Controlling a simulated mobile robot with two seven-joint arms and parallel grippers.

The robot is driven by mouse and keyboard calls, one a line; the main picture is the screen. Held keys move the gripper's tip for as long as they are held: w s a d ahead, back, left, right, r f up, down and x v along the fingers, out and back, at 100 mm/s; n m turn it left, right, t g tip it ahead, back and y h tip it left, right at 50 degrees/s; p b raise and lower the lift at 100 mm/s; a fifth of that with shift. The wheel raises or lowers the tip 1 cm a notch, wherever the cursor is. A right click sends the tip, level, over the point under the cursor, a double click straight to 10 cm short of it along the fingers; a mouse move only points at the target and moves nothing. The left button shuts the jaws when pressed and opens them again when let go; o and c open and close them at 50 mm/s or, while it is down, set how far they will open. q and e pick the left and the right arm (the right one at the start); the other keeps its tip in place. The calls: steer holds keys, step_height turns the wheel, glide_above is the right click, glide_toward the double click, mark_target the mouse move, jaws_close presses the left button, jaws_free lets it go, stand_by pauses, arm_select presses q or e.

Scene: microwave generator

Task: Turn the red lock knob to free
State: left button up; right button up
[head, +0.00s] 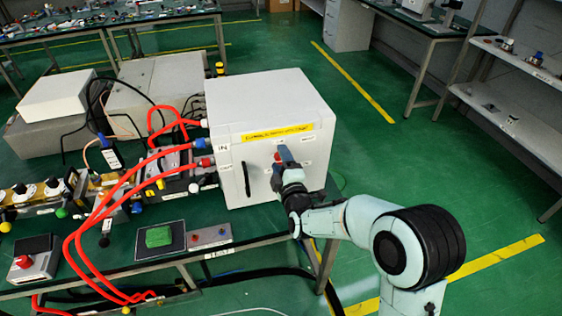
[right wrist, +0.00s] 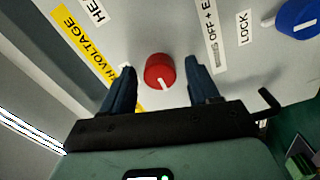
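The red lock knob (right wrist: 159,70) is round with a white pointer mark on its lower edge. It sits on the pale front panel of a white box (head: 262,98) with a yellow high-voltage label. My right gripper (right wrist: 160,64) is in front of this panel, its two dark blue fingers spread either side of the knob. A gap shows between the knob and each finger, so it is not gripped. In the head view the right gripper (head: 282,158) largely hides the knob. My left gripper is in neither view.
A blue knob (right wrist: 298,18) is near the LOCK label, right of the red one. A black handle (head: 246,179) is on the box front. Red hoses (head: 112,205) run left of the box. A control box with a red button (head: 36,262) stands at the front left.

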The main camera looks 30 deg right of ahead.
steer(key=b+v, duration=0.2)
steer(key=v, duration=1.1)
steer(key=shift+s, duration=0.25)
